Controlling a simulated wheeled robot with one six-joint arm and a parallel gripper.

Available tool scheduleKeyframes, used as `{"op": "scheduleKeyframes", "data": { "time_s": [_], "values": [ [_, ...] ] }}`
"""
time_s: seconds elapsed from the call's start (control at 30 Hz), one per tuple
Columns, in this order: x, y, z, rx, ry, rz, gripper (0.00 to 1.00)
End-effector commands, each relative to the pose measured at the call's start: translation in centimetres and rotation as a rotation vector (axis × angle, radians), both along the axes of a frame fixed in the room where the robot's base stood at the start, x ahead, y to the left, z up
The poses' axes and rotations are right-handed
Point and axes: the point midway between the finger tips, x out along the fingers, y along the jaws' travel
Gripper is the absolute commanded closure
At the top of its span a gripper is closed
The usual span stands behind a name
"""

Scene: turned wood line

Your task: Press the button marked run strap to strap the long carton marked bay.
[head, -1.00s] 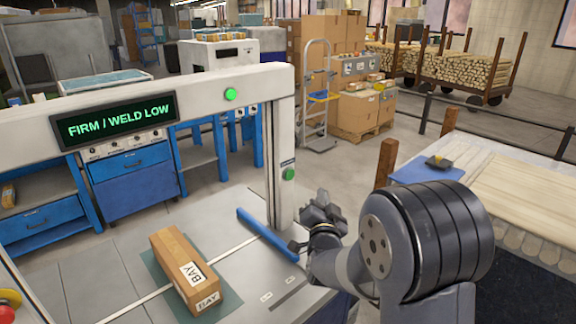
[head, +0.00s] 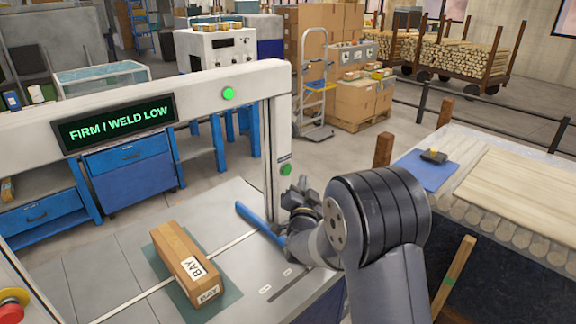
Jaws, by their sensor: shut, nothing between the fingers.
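The long carton marked BAY (head: 174,247) lies on a dark green mat (head: 228,296) on the strapping machine's table, across a pale strap line. A small green button (head: 286,169) sits on the machine's right post, below a small label plate too small to read. My gripper (head: 302,187) is shut and empty, just below and to the right of that button in the picture. I cannot tell whether it touches the post. The display (head: 115,123) on the machine's top beam reads FIRM / WELD LOW.
A green lamp (head: 228,94) glows on the beam. A red stop knob (head: 12,303) is at the lower left. A blue bar (head: 260,224) lies on the table near the right post.

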Motion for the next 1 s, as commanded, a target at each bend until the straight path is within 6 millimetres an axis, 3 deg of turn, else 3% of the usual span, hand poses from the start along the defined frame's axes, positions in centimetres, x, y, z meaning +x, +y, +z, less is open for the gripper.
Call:
{"op": "scheduleKeyframes", "data": {
  "time_s": [0.3, 1.0],
  "values": [
    [2.0, 2.1, -0.1, 0.0, -0.001, 0.0, 1.0],
    [2.2, 2.3, 0.0, 0.0, 0.0, 0.0, 1.0]
  ]
}}
